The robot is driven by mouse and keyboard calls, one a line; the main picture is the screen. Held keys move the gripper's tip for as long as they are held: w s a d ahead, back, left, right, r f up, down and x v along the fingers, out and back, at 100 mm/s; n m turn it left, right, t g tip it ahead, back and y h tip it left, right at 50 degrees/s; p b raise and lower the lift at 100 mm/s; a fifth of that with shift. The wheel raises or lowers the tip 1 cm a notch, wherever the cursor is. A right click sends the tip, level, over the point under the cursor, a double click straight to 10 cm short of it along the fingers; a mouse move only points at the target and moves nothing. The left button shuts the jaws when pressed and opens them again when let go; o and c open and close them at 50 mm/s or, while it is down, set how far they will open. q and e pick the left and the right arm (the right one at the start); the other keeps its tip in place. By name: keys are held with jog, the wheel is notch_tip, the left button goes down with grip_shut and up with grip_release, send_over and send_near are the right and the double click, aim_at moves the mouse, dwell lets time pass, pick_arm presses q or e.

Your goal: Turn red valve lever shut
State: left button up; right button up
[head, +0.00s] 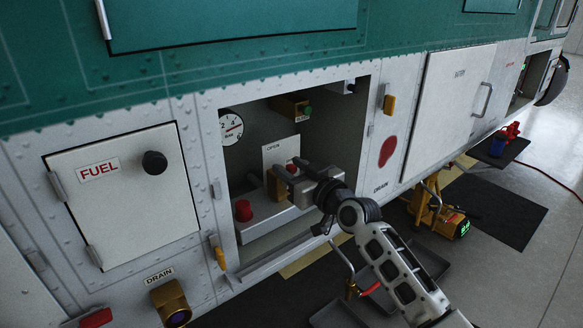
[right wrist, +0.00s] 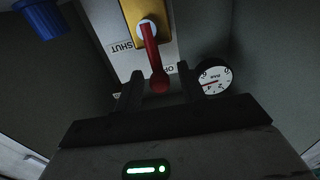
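The red valve lever (right wrist: 151,55) runs from a white pivot on a yellow valve body (right wrist: 131,12) to a round red end in the right wrist view. Its plate reads SHUT on the left and a partly hidden "OP" on the right. In the head view only a bit of red lever (head: 292,168) shows beside the white plate (head: 275,153). My right gripper (right wrist: 159,84) is open, with one finger on each side of the lever's end; contact cannot be told. In the head view, my right gripper (head: 285,181) reaches into the open bay. My left gripper is out of view.
A pressure gauge (head: 231,127) is on the bay's back wall. A red knob (head: 243,210) is at the bay's lower left. A closed FUEL door (head: 128,193) is to the left. Dark trays (head: 336,315) lie on the floor below.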

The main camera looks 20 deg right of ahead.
jog(key=shift+w, duration=0.1)
grip_shut()
